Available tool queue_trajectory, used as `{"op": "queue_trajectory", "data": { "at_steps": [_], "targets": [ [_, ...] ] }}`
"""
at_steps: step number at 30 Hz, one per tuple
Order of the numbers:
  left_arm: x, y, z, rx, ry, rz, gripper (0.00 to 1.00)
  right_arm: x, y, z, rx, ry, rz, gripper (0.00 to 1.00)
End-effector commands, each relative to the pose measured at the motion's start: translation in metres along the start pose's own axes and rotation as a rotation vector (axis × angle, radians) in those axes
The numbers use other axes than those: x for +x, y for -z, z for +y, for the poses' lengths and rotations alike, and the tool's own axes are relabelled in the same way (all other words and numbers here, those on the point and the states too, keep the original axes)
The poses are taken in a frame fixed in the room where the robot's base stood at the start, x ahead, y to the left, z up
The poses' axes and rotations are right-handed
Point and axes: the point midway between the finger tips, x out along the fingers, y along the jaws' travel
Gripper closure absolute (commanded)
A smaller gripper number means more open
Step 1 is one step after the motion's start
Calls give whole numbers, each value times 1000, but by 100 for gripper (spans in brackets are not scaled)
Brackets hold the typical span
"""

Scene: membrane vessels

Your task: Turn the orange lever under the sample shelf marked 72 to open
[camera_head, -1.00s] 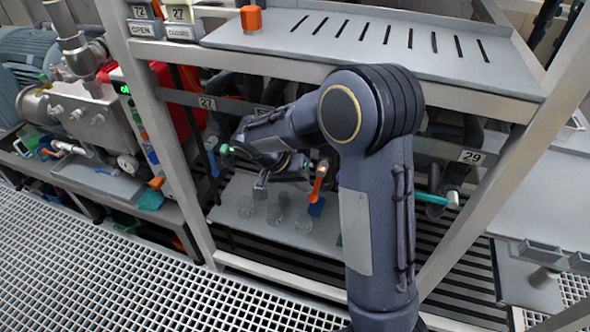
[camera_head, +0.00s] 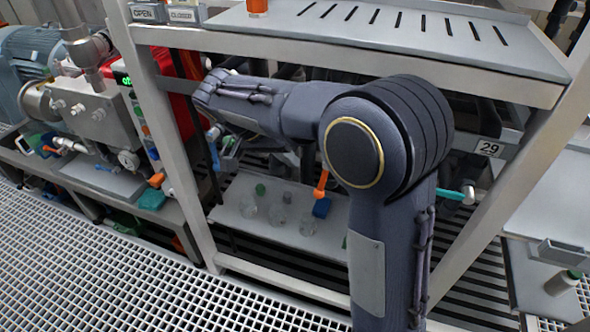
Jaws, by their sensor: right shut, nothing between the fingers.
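An orange lever (camera_head: 321,184) hangs down, slightly tilted, above the lower shelf (camera_head: 232,215), left of my right arm's elbow. A blue piece (camera_head: 321,208) shows just below it. My right arm reaches in from the bottom right and bends left under the upper shelf (camera_head: 400,45). My right gripper (camera_head: 228,152) is small and partly hidden at the frame's left post; it is shut and empty, well left of the orange lever and apart from it. No plate reading 72 is visible now. My left gripper is out of view.
OPEN (camera_head: 147,12) and CLOSED (camera_head: 183,14) plates stand at the upper shelf's left end, beside an orange-topped item (camera_head: 257,7). Glass jars stand on the lower shelf. A teal lever (camera_head: 450,194) sits right of my arm below tag 29 (camera_head: 489,148). Metal posts flank the bay.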

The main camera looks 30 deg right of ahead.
Motion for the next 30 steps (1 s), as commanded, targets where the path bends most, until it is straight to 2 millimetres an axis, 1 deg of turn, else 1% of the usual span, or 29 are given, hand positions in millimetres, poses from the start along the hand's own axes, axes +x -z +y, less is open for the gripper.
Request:
{"op": "queue_trajectory", "data": {
  "at_steps": [1,6,9,12,15,18,27,30],
  "targets": [
    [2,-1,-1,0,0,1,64,10,0,0,0,-4,-2,100],
    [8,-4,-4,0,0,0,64,43,-1,0,-1,-4,-2,100],
    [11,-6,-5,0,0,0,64,60,0,0,0,-3,-2,100],
    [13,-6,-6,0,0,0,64,73,0,0,-1,-2,-1,100],
    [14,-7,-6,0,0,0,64,81,0,0,-1,-1,0,100],
    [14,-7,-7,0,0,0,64,85,0,0,-1,-1,0,100],
    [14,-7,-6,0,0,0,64,85,0,0,-1,-1,0,100],
    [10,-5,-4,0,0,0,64,87,0,4,-14,-32,5,100]
  ]
}}
